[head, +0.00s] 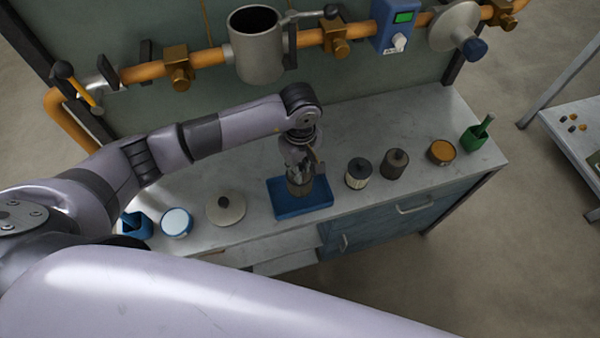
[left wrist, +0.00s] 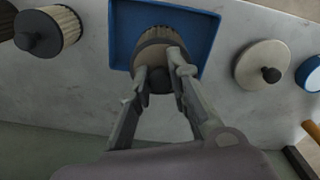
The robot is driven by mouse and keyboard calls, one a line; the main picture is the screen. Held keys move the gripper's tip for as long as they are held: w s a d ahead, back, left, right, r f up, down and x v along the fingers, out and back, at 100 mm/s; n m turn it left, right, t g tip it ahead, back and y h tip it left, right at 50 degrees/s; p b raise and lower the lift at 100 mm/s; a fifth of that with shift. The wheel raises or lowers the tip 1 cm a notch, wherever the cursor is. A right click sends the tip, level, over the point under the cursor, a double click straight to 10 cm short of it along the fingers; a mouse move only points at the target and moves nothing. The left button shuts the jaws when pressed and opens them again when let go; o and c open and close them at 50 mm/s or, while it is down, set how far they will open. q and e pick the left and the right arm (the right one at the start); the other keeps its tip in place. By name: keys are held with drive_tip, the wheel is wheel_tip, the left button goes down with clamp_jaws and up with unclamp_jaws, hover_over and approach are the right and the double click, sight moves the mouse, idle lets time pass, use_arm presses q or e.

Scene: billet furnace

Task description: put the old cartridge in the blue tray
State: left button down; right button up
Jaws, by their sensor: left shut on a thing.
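The blue tray (head: 322,205) lies on the grey bench near its front edge; its rim also shows in the left wrist view (left wrist: 200,22). My left gripper (head: 299,172) points down over the tray. It is shut on the old cartridge (head: 299,187), a brownish pleated cylinder with a dark knob. In the left wrist view the fingers (left wrist: 163,75) close around the knob end of the cartridge (left wrist: 158,45), within the tray's outline. I cannot tell whether its base touches the tray floor. My right gripper is not in view.
A cream cartridge (head: 359,174) and a darker one (head: 396,163) stand right of the tray. A round lid (head: 225,208) and a white-topped blue tin (head: 176,222) are left. The housing (head: 256,50) hangs behind.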

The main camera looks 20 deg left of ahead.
use_arm(q)
wheel_tip(320, 180, down, 4)
drive_tip(key=shift+r+p, duration=0.25)
drive_tip(key=shift+p, duration=0.2)
drive_tip(key=shift+f, duration=0.45)
drive_tip(key=shift+f+b, duration=0.25)
drive_tip(key=shift+b, duration=0.05)
drive_tip(key=c, duration=1.5)
unclamp_jaws()
drive_tip(key=shift+r, duration=0.1)
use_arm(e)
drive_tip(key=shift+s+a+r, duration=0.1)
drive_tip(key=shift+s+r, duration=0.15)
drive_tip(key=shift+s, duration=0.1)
